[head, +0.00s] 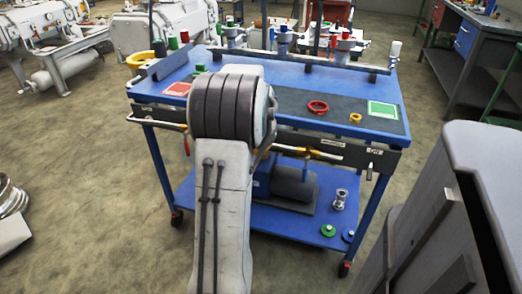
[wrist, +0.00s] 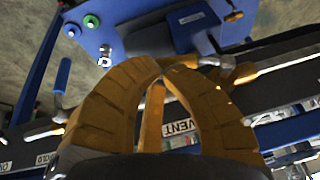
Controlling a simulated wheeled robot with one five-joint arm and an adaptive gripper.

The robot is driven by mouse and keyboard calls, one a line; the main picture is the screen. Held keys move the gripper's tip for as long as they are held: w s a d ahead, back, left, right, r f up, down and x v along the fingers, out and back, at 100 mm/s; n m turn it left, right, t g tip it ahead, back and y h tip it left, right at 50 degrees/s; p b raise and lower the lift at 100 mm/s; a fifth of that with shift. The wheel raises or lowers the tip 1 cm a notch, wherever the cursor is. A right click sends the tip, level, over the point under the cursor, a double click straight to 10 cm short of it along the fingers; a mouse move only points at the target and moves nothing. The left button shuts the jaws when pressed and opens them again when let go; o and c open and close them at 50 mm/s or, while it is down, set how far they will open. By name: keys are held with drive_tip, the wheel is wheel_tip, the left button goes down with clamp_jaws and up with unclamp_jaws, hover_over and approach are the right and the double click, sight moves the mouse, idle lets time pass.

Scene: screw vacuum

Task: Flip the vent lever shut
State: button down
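The VENT label (wrist: 180,127) shows in the wrist view just beyond the space between my gripper's fingers, on the dark rail. My gripper (wrist: 163,66) has two orange-brown fingers that curve inward, and their tips appear to meet over the rail. A thin yellowish piece (wrist: 151,112) stands between the fingers; I cannot tell whether it is the vent lever or part of a finger. A yellow part (wrist: 240,75), possibly a lever, lies right of the fingertips, near a metal fitting. In the head view my arm hides most of my gripper and the nearby rail.
A grey cabinet (head: 435,215) stands at right. Open floor lies at left.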

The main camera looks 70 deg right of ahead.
drive_tip(key=shift+f, duration=0.65)
drive_tip(key=w+f, duration=0.3)
drive_tip(key=f, duration=0.2)
drive_tip(key=shift+f+b, duration=0.3)
drive_tip(key=shift+b, duration=0.1)
idle(0.6)
drive_tip(key=shift+w, duration=0.1)
idle(0.5)
